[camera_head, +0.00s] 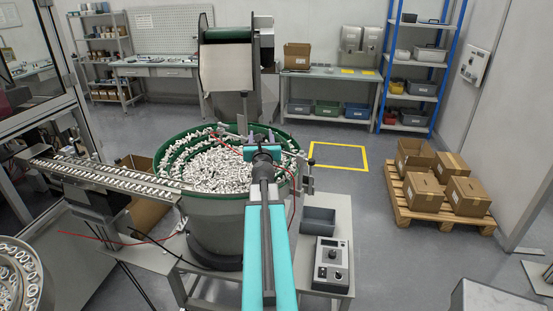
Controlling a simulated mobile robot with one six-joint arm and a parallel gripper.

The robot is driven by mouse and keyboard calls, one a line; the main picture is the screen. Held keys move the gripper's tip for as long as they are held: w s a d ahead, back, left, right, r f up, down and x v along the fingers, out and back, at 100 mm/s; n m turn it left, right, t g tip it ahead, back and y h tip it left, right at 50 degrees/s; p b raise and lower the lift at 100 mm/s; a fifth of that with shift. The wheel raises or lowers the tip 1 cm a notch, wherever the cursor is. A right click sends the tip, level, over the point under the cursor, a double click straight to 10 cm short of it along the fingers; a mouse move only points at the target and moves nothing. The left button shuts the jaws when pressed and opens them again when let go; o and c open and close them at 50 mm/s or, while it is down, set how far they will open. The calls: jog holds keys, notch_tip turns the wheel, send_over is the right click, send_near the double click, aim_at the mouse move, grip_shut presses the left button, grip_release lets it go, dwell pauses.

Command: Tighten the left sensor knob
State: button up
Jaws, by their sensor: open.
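My teal arm reaches forward over the green-rimmed bowl feeder (176,178), which is full of small white parts. My gripper (262,138) is at the arm's far end, over the bowl's back right part, and is open. A thin upright post with a bracket (242,112) stands at the bowl's far rim, just left of my gripper. Another post with a plate-like bracket (308,178) stands at the right rim. The knobs on these brackets are too small to make out, and I cannot tell which is the left sensor knob. My arm hides part of the bowl.
A linear track (95,176) with parts leads left from the bowl. A grey bin (318,221) and a control box (332,265) sit on the stand at right. A tall hopper (228,80) rises behind the bowl. Boxes on a pallet (412,212) stand right; floor between is clear.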

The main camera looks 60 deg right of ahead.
jog(key=shift+f+n+t+y+b, duration=0.2)
jog(key=shift+n+t+y+b, duration=1.15)
jog(key=shift+b, duration=1.85)
jog(key=n+t+y+b, duration=0.1)
jog(key=t+b, duration=0.1)
jog(key=b, duration=0.1)
jog(key=shift+r+n+y, duration=0.1)
jog(key=shift+n+y, duration=0.25)
jog(key=shift+v, duration=1.2)
jog(key=b+v, duration=0.4)
jog(key=v, duration=0.5)
jog(key=shift+b, duration=0.35)
jog(key=b+v, duration=0.1)
jog(key=b, duration=0.3)
jog(key=shift+s+a+b, duration=0.25)
jog(key=shift+s+b, duration=0.05)
jog(key=shift+b, duration=0.05)
jog(key=shift+s+a+b, duration=0.25)
jog(key=shift+s+b, duration=0.1)
jog(key=shift+b, duration=0.5)
jog(key=shift+r, duration=0.1)
